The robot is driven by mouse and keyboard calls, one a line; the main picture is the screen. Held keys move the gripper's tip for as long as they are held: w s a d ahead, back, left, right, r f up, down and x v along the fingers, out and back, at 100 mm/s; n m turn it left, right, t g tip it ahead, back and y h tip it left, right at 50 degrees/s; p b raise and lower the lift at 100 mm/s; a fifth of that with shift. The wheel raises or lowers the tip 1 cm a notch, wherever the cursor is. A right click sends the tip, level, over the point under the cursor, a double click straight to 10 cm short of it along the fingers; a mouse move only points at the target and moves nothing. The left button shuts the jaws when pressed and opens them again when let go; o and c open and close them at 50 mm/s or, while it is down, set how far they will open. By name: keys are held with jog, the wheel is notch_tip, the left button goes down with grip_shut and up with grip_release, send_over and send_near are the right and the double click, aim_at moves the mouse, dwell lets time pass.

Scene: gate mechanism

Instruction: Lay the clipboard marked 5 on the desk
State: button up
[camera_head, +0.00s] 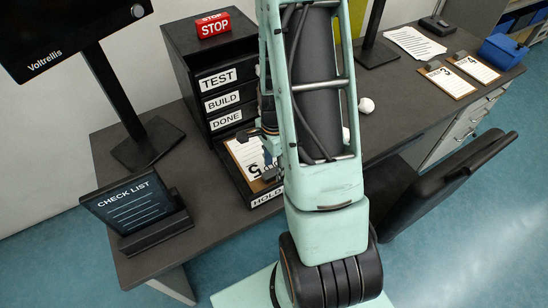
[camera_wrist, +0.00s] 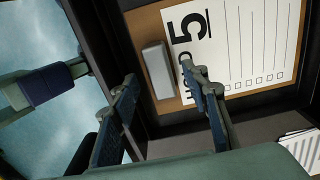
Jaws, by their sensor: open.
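The clipboard marked 5 (camera_head: 243,156) lies in the pulled-out bottom drawer labelled HOLD (camera_head: 264,199). In the wrist view the clipboard (camera_wrist: 240,50) shows a brown board, a white sheet with a black 5, and a grey clip (camera_wrist: 157,70). My gripper (camera_wrist: 160,76) is open, its two blue fingers apart, with the clip appearing between the fingertips. I cannot tell whether they touch it. In the head view my arm hides part of the clipboard and most of the gripper. The dark desk (camera_head: 225,225) runs under the drawer unit.
The drawer unit (camera_head: 180,55) has drawers labelled TEST, BUILD and DONE, with a red STOP block (camera_head: 212,24) on top. A check list screen (camera_head: 135,207) and a monitor (camera_head: 75,30) stand left. Clipboards 3 (camera_head: 447,78) and 4 (camera_head: 474,68) lie at the right. A chair (camera_head: 440,180) stands in front.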

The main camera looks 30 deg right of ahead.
jog(key=shift+f, duration=0.75)
grip_shut()
jog(key=c, duration=0.7)
grip_release()
jog(key=shift+c, duration=0.2)
grip_shut()
jog(key=shift+s+r, duration=0.35)
jog(key=shift+s, duration=0.25)
jog(key=shift+r+p, duration=2.7)
jog(key=shift+r, duration=0.75)
